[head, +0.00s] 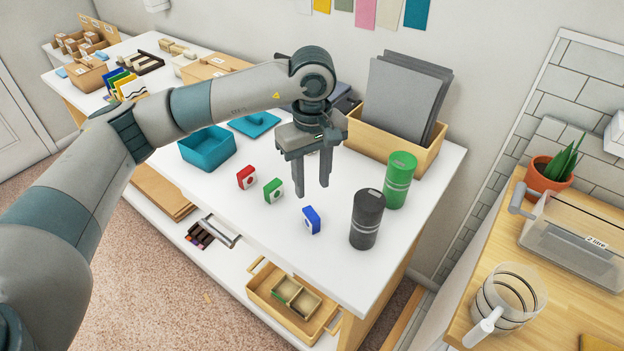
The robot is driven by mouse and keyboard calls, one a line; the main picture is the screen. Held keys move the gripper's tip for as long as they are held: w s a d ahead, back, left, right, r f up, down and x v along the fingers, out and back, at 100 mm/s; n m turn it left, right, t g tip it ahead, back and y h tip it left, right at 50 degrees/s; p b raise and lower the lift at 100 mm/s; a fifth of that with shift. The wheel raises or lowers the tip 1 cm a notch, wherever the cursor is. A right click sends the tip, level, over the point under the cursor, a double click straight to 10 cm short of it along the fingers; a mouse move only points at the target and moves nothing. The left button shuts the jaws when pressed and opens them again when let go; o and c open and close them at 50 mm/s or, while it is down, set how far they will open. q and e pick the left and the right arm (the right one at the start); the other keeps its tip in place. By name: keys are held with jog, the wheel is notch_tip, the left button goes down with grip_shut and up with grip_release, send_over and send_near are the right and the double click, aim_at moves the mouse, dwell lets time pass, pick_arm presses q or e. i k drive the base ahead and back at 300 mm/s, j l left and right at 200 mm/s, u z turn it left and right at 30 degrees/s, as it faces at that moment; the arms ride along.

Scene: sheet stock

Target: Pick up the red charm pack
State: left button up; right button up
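The red charm pack (247,177) is a small red block with a white face and stands on the white table (340,262), in front of the teal box. A green pack (273,190) stands close to its right, and a blue pack (311,220) stands farther right and nearer the front. My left gripper (313,190) points down over the table, to the right of the red and green packs and behind the blue one. Its two fingers are apart with nothing between them. My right gripper is not in view.
A teal box (207,150) with its teal lid (254,124) lies behind the red pack. A black canister (367,219) and a green canister (399,180) stand on the right. A wooden holder (425,158) with grey sheets is behind them. The table's front is mostly clear.

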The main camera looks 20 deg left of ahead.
aim_at(247, 177)
jog(key=i+j, duration=0.15)
jog(key=j, duration=0.25)
jog(key=i+j, duration=0.2)
jog(key=j, duration=0.15)
jog(key=i+j, duration=0.15)
jog(key=j, duration=0.25)
